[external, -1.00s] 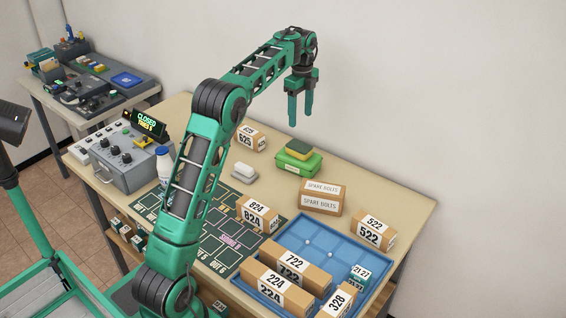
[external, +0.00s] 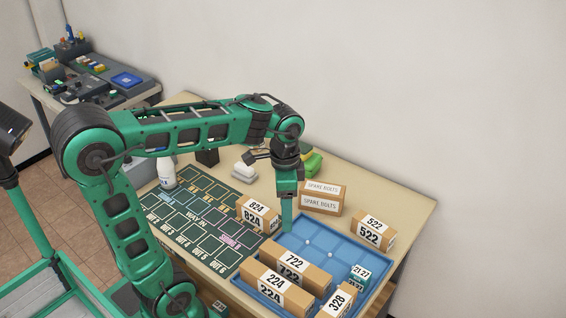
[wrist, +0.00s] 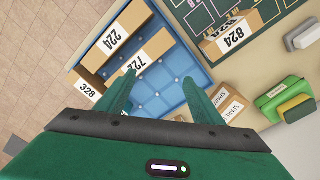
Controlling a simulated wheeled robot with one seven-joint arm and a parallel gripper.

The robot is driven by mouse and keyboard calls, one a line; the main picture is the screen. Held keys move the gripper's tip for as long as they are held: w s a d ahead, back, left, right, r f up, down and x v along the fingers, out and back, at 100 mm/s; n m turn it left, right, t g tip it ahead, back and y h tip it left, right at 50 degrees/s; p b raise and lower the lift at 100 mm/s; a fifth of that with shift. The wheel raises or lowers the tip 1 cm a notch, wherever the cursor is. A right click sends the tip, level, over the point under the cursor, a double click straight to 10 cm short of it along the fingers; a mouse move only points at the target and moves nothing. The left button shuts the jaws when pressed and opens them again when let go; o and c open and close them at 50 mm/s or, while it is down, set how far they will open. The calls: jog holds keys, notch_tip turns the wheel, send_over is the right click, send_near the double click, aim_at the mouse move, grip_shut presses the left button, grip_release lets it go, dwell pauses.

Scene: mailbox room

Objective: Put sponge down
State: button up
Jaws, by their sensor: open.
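My gripper (external: 287,222) is open and empty, pointing down near the back left edge of the blue tray (external: 330,238). In the wrist view my gripper's fingers (wrist: 163,72) stand apart over the tray, with nothing between them. The sponge, yellow with a dark green side (wrist: 297,108), rests on a green box (wrist: 275,92) at the right of the wrist view, well away from the fingers.
Parcels 722 (external: 295,268), 224 (external: 275,289) and 328 (external: 338,301) are in the tray. Parcel 522 (external: 374,233) stands behind it. A white block (external: 244,170) lies farther back.

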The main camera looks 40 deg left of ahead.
jog(key=s+f+n, duration=0.1)
jog(key=s+f, duration=0.3)
jog(key=s, duration=0.4)
jog(key=s+f+n, duration=0.2)
jog(key=s+f, duration=0.2)
jog(key=s, duration=0.4)
jog(key=shift+s+a+f+y, duration=0.25)
jog(key=shift+a+y, duration=0.05)
jog(key=shift+a, duration=0.1)
jog(key=shift+w, duration=0.15)
jog(key=shift+w+f, duration=0.25)
jog(key=shift+w, duration=0.25)
